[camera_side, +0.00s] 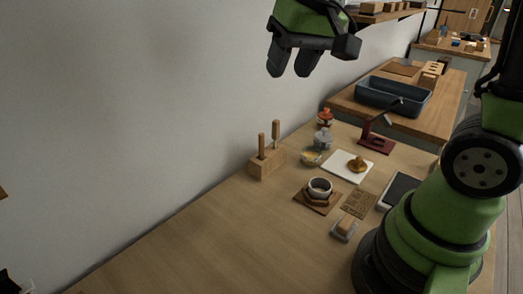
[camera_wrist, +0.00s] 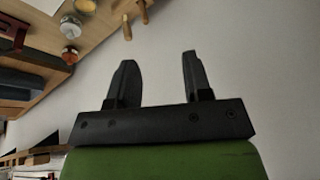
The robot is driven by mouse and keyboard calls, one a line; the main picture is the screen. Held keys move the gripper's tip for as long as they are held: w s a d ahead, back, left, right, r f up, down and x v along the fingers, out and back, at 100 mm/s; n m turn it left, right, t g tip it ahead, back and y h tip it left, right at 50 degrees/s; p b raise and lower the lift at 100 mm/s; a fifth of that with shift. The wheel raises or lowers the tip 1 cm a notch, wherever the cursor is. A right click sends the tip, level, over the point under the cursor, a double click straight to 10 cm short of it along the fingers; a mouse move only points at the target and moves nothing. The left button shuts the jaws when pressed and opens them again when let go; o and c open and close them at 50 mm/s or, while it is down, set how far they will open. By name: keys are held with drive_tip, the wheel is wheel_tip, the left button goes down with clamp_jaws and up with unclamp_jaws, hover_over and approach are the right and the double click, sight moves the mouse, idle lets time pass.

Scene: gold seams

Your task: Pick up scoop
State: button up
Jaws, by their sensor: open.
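A wooden block (camera_side: 267,163) stands on the table near the wall and holds two upright wooden handles, a darker one (camera_side: 261,146) and a lighter one (camera_side: 275,132). One may belong to the scoop, but I cannot tell which; their lower ends are hidden in the block. The handles also show at the top of the wrist view (camera_wrist: 127,28). My gripper (camera_side: 291,68) is open and empty, high above and behind the block, in front of the wall. Its two dark fingers stand apart in the wrist view (camera_wrist: 158,62).
Near the block are a bowl of yellow stuff (camera_side: 311,158), a grey-lidded jar (camera_side: 322,141) and an orange-topped jar (camera_side: 325,117). A cup (camera_side: 320,187) sits on a wooden coaster. A white board (camera_side: 340,170) and red stand (camera_side: 376,141) lie beyond. The table's left front is clear.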

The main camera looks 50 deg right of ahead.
drive_tip(key=g, duration=0.2)
approach(262, 134)
drive_tip(key=shift+g+h, duration=0.3)
drive_tip(key=shift+h, duration=0.1)
drive_tip(key=shift+w+a+f, duration=0.1)
drive_tip(key=shift+w+f, duration=0.25)
drive_tip(key=shift+f, duration=1.35)
drive_tip(key=shift+w+f, duration=0.3)
drive_tip(key=shift+f, duration=1.45)
drive_tip(key=shift+w+a+f, duration=0.1)
drive_tip(key=shift+w+f, duration=0.25)
drive_tip(key=shift+f, duration=1.35)
clamp_jaws()
